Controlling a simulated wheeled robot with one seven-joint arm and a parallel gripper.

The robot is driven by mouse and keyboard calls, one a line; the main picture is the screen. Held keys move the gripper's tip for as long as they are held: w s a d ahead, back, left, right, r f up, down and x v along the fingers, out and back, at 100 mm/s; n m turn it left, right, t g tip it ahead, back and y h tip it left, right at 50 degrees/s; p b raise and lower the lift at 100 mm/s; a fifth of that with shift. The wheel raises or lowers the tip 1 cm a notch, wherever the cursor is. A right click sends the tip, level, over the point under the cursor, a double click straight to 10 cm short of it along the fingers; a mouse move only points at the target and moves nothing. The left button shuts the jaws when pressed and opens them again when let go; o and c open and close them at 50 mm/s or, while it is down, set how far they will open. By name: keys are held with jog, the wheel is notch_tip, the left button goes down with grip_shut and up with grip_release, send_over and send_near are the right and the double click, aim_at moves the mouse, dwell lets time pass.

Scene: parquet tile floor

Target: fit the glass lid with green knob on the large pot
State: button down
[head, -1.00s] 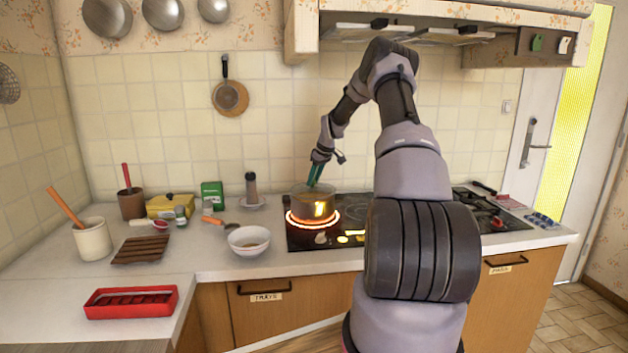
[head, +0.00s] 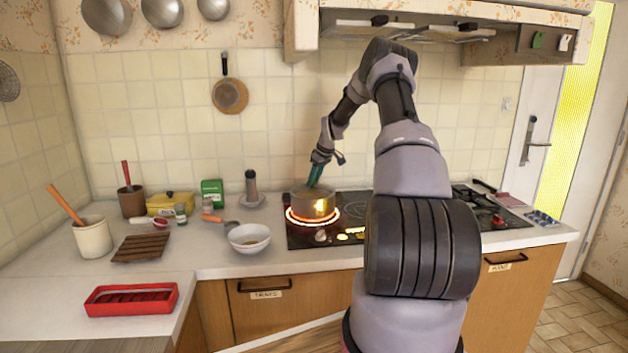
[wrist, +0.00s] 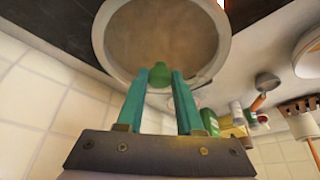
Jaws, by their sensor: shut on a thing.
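The large metal pot (head: 313,207) stands on the glowing left burner of the hob. Its round rim and brownish inside fill the top of the wrist view (wrist: 104,45). My gripper (head: 314,183) points down at the pot's top from behind. In the wrist view its two teal fingers (wrist: 160,84) are shut on the green knob (wrist: 159,74) of the glass lid. The lid's clear glass is hard to make out, at the level of the pot's mouth. I cannot tell whether its edge rests evenly on the rim.
The burner ring (head: 292,215) glows red. A white bowl (head: 249,240) stands left of the hob, with a pepper mill (head: 251,186) and a green box (head: 212,193) behind. A red tray (head: 132,300) lies at the front left. The hood (head: 420,30) overhangs the arm.

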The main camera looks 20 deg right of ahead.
jog(key=shift+c, duration=2.3)
grip_release()
